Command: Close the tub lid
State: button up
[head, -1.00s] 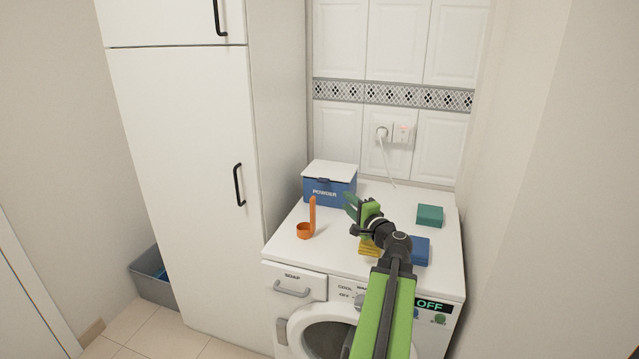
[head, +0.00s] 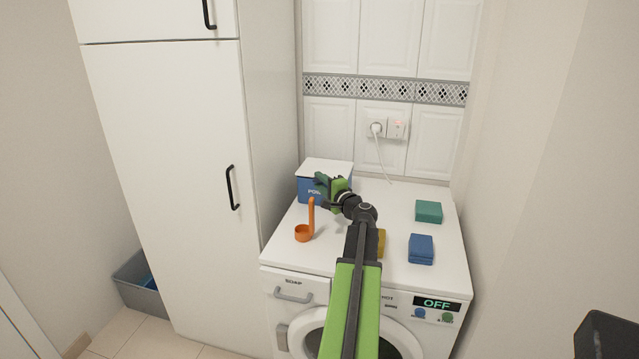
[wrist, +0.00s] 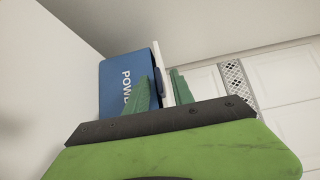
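The powder tub (head: 309,187) is a blue box with white lettering at the back left of the washing machine top. Its white lid (head: 327,165) lies over the top; I cannot tell whether it is fully down. My gripper (head: 322,184) is in front of the tub and hides part of its front and lettering. In the wrist view the tub (wrist: 116,87) and the lid's edge (wrist: 163,72) are beyond my gripper (wrist: 162,90). Its two green fingers are apart, with nothing held between them; the lid edge shows between them. Contact with the tub is unclear.
An orange scoop (head: 304,233) stands left of my arm. A yellow item (head: 381,243) is partly behind my arm. A blue block (head: 421,249) and a green block (head: 428,211) lie to the right. A tall white cabinet (head: 160,150) borders the left; a wall borders the right.

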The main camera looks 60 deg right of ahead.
jog(key=shift+d, duration=0.1)
grip_shut()
jog(key=shift+s+f, duration=0.1)
jog(key=shift+f, duration=0.1)
dwell(1.0)
